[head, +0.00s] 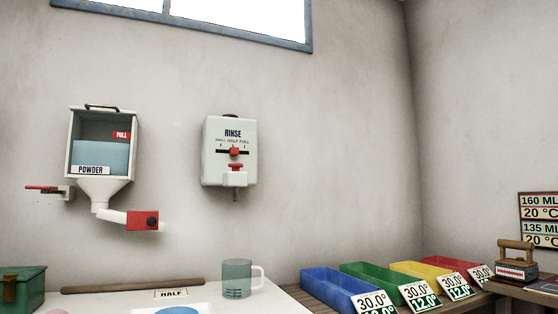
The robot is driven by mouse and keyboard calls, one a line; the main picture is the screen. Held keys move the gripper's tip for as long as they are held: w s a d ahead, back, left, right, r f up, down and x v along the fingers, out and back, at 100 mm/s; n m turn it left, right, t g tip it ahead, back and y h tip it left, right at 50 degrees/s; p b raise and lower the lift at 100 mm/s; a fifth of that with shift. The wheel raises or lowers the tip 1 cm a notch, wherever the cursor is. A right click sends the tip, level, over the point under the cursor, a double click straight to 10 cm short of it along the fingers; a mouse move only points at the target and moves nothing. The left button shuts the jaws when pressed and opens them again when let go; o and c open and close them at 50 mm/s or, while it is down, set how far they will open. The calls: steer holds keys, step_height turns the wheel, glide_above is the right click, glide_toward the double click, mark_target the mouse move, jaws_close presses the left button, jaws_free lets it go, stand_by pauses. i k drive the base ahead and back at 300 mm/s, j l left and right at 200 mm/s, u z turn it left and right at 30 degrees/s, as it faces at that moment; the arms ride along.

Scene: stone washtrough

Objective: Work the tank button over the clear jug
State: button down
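A white wall tank (212,170) marked RINSE hangs on the back wall. A red knob (234,152) sits near the middle of its scale, which reads HALF and FULL at its middle and right. A red button (235,168) is below that knob, with a thin spout (236,195) under the tank. The clear jug (237,278), bluish-green and see-through with a pale handle on the right, stands upright on the white worktop, below the spout in the picture. I cannot tell whether it lines up in depth or holds liquid. My gripper is not in view.
Left on the wall is a POWDER hopper (100,157) with a red block (143,221) on its chute. A wooden rod (132,286) and a HALF card (172,293) lie left of the jug. Blue (340,290), green (388,285) and other bins stand right, near an iron (517,262).

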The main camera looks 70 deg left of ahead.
mark_target(235, 166)
steer(key=i+l+u, duration=0.1)
steer(key=i+u, duration=0.4)
steer(key=i+l+u, duration=0.3)
steer(key=i+u, duration=0.35)
steer(key=u, duration=0.3)
steer(key=i+u, duration=0.2)
steer(key=u, duration=0.2)
steer(key=i+u, duration=0.15)
steer(key=u, duration=0.3)
steer(key=i+l+u, duration=0.15)
steer(key=u, duration=0.3)
steer(key=i+l+u, duration=0.1)
steer(key=u, duration=0.3)
steer(key=i+l+u, duration=0.1)
steer(key=l+u, duration=0.2)
steer(key=u, duration=0.15)
steer(key=i+l+u, duration=0.2)
steer(key=u, duration=0.25)
steer(key=i+l+u, duration=0.15)
steer(key=u, duration=0.3)
steer(key=l+u, duration=0.45)
steer(key=i+l+u, duration=0.15)
steer(key=l+u, duration=0.15)
steer(key=u, duration=0.15)
